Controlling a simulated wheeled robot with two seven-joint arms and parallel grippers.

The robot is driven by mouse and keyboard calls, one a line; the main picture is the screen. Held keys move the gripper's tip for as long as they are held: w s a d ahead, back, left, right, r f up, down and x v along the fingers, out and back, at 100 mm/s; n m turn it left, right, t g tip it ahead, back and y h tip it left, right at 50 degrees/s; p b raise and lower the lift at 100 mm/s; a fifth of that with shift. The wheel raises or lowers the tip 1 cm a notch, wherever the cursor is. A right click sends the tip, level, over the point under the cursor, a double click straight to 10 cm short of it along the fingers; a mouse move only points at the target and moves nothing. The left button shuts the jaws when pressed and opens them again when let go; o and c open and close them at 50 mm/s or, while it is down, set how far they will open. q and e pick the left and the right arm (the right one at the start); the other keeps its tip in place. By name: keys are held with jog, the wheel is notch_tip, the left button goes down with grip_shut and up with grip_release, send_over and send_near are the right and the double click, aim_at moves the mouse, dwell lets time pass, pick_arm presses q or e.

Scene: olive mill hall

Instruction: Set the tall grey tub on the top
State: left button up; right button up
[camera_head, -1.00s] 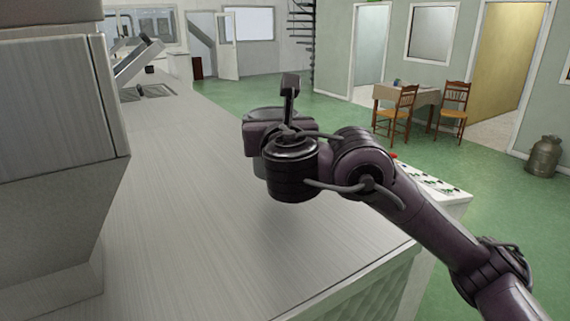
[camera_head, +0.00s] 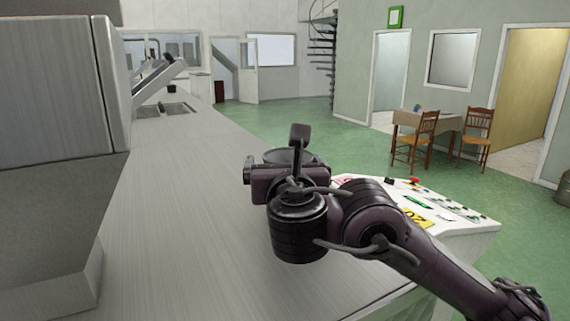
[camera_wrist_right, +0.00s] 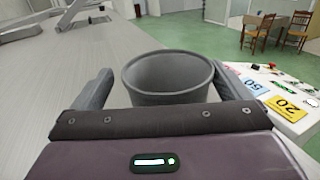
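The tall grey tub (camera_wrist_right: 168,78) is upright between the two fingers of my right gripper (camera_wrist_right: 165,75) in the wrist view, its open mouth towards the camera. The fingers lie along its left and right sides. In the head view only the dark rim of the tub (camera_head: 290,156) shows behind my right gripper (camera_head: 298,165). The tub is over the long grey top (camera_head: 190,200), near its right edge. Its base is hidden, so I cannot tell whether it touches the top. My left gripper is not in view.
A sloped control panel (camera_head: 450,212) with buttons and a yellow label stands right of the top. A large grey metal housing (camera_head: 55,90) blocks the left. The middle of the top is clear. A table (camera_head: 440,121) and chairs stand farther back.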

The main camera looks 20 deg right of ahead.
jog(key=s+a, duration=0.2)
jog(key=s, duration=0.9)
jog(key=shift+s, duration=0.25)
